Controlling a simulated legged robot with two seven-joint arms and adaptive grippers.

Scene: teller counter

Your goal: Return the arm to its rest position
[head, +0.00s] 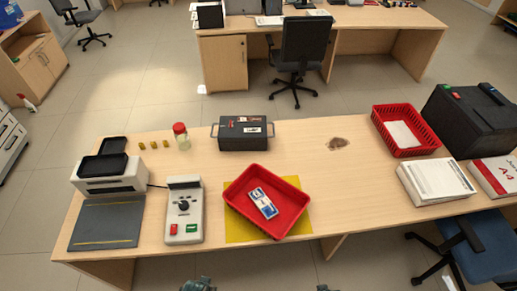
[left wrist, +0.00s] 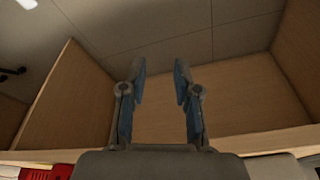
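My left gripper (left wrist: 160,85) is open and empty in the left wrist view, with its two blue-padded fingers apart. Bare wooden panels and floor tiles show behind it. In the head view only a small tip of my left arm (head: 198,285) shows at the bottom edge, in front of the counter. A tiny dark bit of my right arm (head: 323,288) shows at the bottom edge; its fingers cannot be made out. Both are apart from the things on the counter.
On the wooden counter (head: 345,185), a red tray (head: 291,222) with a blue-white bundle (head: 263,203) sits on a yellow mat (head: 240,229). A grey device (head: 184,215), a black cash box (head: 243,133) and a red basket (head: 385,142) stand around it. A blue chair (head: 485,250) is at right.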

